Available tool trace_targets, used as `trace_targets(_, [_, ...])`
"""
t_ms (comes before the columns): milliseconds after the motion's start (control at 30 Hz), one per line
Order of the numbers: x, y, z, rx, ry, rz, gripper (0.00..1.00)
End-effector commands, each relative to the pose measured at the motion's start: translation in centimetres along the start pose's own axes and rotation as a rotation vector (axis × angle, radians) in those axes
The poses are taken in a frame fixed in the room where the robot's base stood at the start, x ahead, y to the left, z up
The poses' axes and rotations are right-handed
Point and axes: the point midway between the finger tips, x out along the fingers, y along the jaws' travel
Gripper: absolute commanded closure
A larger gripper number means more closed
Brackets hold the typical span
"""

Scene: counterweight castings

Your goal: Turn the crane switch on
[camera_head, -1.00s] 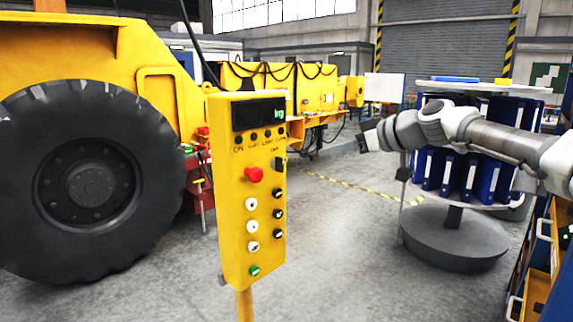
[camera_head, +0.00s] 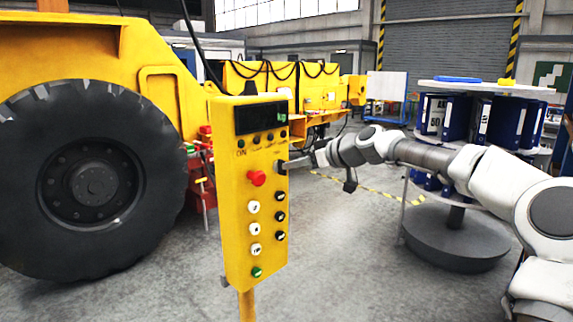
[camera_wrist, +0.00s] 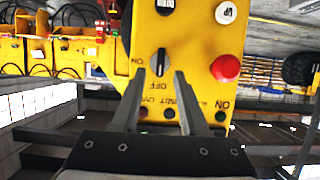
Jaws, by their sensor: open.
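The yellow control box (camera_head: 232,190) stands on a post in the middle of the head view. The dark crane switch knob (camera_wrist: 161,62) sits on its face near ON and OFF lettering. In the wrist view the knob's grip runs up and down; I cannot tell its setting for sure. My gripper (camera_head: 291,163) reaches in from the right to the box's upper right. In the wrist view my gripper (camera_wrist: 160,76) is open, with its fingertips on either side of the knob. Contact cannot be told.
A red mushroom button (camera_wrist: 225,68) is close to the right finger. White and black buttons (camera_head: 255,227) run down the box. A big-wheeled yellow vehicle (camera_head: 90,190) stands at the left, and a round rack of blue binders (camera_head: 447,112) at the right.

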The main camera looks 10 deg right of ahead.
Motion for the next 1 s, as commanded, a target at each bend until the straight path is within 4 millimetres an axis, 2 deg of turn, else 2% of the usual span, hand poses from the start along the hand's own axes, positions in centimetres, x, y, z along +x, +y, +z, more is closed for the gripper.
trace_targets(100, [1.8,-0.1,-0.1,-0.001,0.000,-0.002,0.56])
trace_targets(300, [3.5,0.0,-0.1,0.000,0.000,-0.001,0.56])
trace_targets(700, [4.2,0.0,0.0,0.000,-0.001,0.001,0.56])
trace_targets(733, [4.2,0.0,0.0,0.000,-0.001,0.001,0.58])
trace_targets(967, [4.1,0.0,0.0,0.000,-0.001,0.001,0.99])
trace_targets(1000, [4.1,0.0,0.0,0.000,-0.001,0.001,1.00])
